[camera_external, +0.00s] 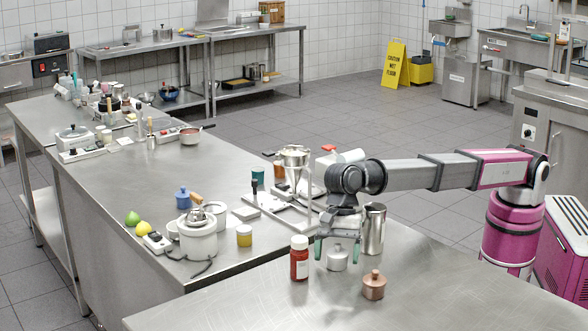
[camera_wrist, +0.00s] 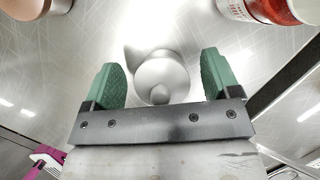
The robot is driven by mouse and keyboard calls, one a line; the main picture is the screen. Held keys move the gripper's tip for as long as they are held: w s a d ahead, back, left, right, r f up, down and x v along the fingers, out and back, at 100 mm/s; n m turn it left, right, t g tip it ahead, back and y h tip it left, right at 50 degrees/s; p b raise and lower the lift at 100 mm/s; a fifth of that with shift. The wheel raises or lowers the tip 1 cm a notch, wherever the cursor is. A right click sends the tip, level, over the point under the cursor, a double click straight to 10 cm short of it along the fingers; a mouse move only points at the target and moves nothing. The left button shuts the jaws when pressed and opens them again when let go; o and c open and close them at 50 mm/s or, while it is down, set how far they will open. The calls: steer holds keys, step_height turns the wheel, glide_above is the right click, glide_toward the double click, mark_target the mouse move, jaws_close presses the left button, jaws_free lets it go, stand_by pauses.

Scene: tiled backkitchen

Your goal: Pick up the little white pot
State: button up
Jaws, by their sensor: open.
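The little white pot (camera_external: 337,257) is a small, pale, rounded pot with a knob on top. It stands on the front metal table. In the wrist view the pot (camera_wrist: 160,76) lies between my two green fingers. My gripper (camera_external: 337,250) points down over it, with a finger on each side. The gripper also shows in the wrist view (camera_wrist: 160,82), open, with visible gaps between the pot and both fingers. I cannot tell the exact height of the fingertips against the pot.
A red bottle with a white cap (camera_external: 299,258) stands close left of the pot. A copper pot (camera_external: 374,285) stands to the front right. A tall steel jug (camera_external: 374,229) stands close behind right. The table's front right is clear.

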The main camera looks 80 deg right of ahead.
steer(key=v, duration=1)
steer(key=shift+d+r, duration=0.3)
steer(key=shift+d, duration=0.05)
steer(key=shift+r, duration=0.1)
